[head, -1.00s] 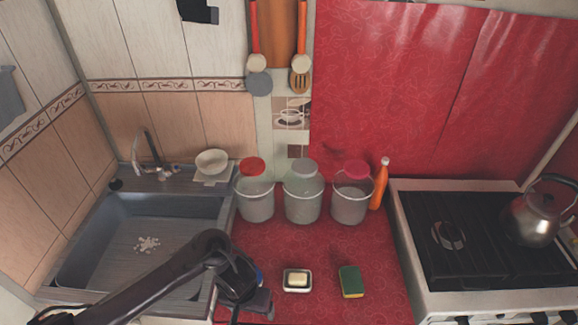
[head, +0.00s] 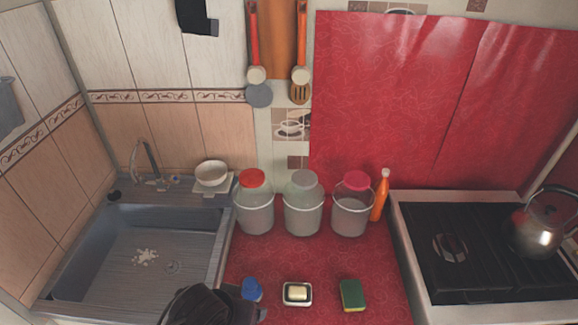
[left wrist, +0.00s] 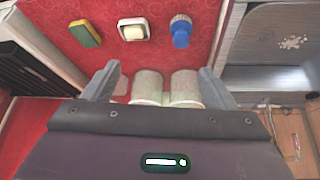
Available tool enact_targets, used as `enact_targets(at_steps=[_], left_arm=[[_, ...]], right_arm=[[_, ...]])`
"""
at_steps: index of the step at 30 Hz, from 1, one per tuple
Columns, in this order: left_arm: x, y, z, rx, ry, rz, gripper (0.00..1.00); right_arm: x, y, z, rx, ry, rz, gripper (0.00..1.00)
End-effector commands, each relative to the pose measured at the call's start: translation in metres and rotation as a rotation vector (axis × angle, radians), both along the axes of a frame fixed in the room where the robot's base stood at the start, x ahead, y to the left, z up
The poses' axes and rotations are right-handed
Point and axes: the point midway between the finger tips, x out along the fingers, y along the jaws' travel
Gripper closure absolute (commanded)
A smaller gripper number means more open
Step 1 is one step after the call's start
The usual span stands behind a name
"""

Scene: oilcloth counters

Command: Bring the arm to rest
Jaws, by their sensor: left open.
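My left arm (head: 195,307) shows at the bottom edge of the head view, dark and cut off, low by the sink's front right corner. In the left wrist view my left gripper (left wrist: 158,72) is open, its two grey fingers wide apart with nothing held between them. Pale buckets show beyond the gap, apart from the fingers as far as I can tell. My right gripper is in neither view.
A soap dish (head: 297,300) and a green-yellow sponge (head: 352,294) lie on the red counter (head: 325,262). Buckets (head: 302,216) and an orange bottle (head: 380,198) line the back. The sink (head: 120,270) is left; the stove (head: 465,290) with a kettle (head: 537,228) is right.

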Motion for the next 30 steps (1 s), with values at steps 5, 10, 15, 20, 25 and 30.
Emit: enact_targets(at_steps=[5, 10, 15, 20, 25, 30], left_arm=[[-0.026, 0.043, 0.006, 0.046, 0.061, 0.047, 0.21], [-0.053, 0.078, 0.011, 0.081, 0.122, 0.075, 0.21], [-0.060, 0.091, -0.013, 0.098, 0.161, 0.078, 0.21], [-0.052, 0.089, -0.056, 0.099, 0.172, 0.076, 0.21], [-0.047, 0.088, -0.111, 0.100, 0.189, 0.073, 0.21], [-0.047, 0.087, -0.187, 0.103, 0.212, 0.067, 0.21]], right_arm=[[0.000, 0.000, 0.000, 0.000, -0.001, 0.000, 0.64], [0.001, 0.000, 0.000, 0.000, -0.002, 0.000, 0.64], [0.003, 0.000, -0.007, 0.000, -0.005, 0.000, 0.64], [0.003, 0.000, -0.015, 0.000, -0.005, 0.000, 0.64], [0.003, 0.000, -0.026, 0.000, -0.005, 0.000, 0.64], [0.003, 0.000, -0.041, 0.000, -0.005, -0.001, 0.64]])
